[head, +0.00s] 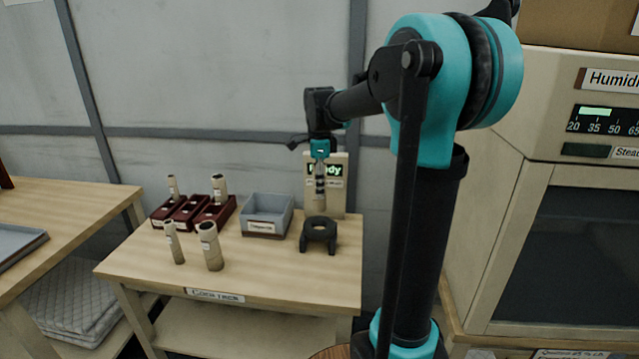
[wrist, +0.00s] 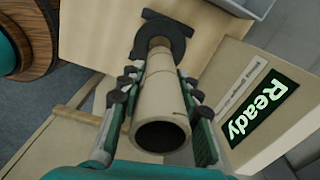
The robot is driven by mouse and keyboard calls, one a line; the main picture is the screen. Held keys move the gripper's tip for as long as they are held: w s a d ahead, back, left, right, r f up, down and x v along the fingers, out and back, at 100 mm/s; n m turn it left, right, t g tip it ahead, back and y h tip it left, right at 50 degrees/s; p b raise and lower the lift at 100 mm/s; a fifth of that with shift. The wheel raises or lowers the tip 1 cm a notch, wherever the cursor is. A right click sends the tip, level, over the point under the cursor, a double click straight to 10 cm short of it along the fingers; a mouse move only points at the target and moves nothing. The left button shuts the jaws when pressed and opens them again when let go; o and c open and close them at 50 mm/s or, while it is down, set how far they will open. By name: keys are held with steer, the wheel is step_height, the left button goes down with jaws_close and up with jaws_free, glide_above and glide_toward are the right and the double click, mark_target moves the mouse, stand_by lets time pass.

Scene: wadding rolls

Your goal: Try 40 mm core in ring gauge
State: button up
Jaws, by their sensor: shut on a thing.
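My gripper (head: 320,178) is shut on a tan cardboard core (wrist: 160,95), with green-edged fingers on both sides of it. The core hangs about upright, its open end toward the wrist camera. The black ring gauge (head: 318,232) stands on the table right below; in the wrist view the ring gauge (wrist: 148,32) shows around the core's far end. In the head view the core's lower end is just above the ring; I cannot tell whether it touches. The core's size marking is not readable.
Two cores (head: 210,246) (head: 174,242) stand at the front of the core table (head: 285,285). Dark red trays (head: 182,212) with cores and a grey bin (head: 267,214) are behind. A display (wrist: 262,108) reading "Ready" stands behind the gauge.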

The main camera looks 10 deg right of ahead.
steer(key=shift+f, duration=2.25)
steer(key=shift+f, duration=2.9)
stand_by(2.8)
